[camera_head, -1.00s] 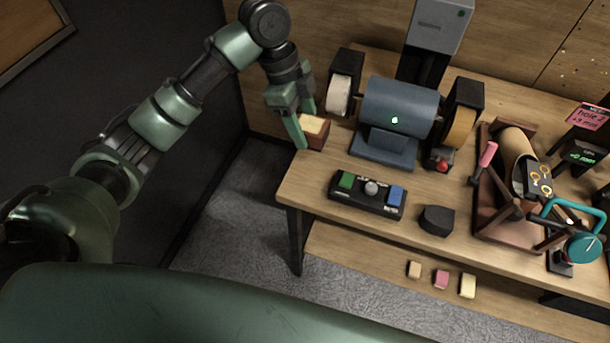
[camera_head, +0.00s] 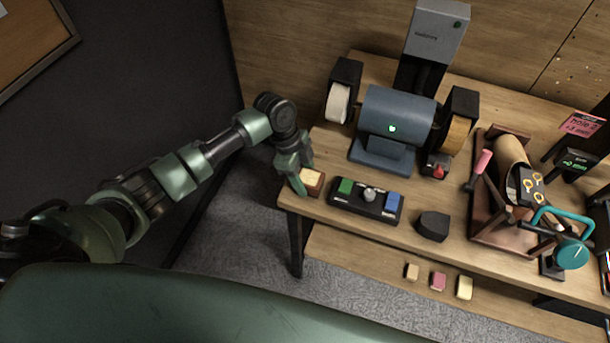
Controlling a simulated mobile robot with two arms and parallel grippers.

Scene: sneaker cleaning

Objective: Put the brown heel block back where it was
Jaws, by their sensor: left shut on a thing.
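A brown block with a pale cream top (camera_head: 317,188) is at the left front corner of the workbench. I take it as the brown heel block. My left gripper (camera_head: 303,182) is shut on it from the left, with the fingers pointing down. The gripper hides part of its left side. I cannot tell whether its underside touches the bench top. My right gripper is not in view.
The workbench (camera_head: 345,238) holds a control box (camera_head: 366,201) just right of the block, a dark block (camera_head: 433,226), and a grinder (camera_head: 394,120) behind. A clamp stand (camera_head: 492,215) is at right. Small blocks (camera_head: 438,281) lie on the lower shelf.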

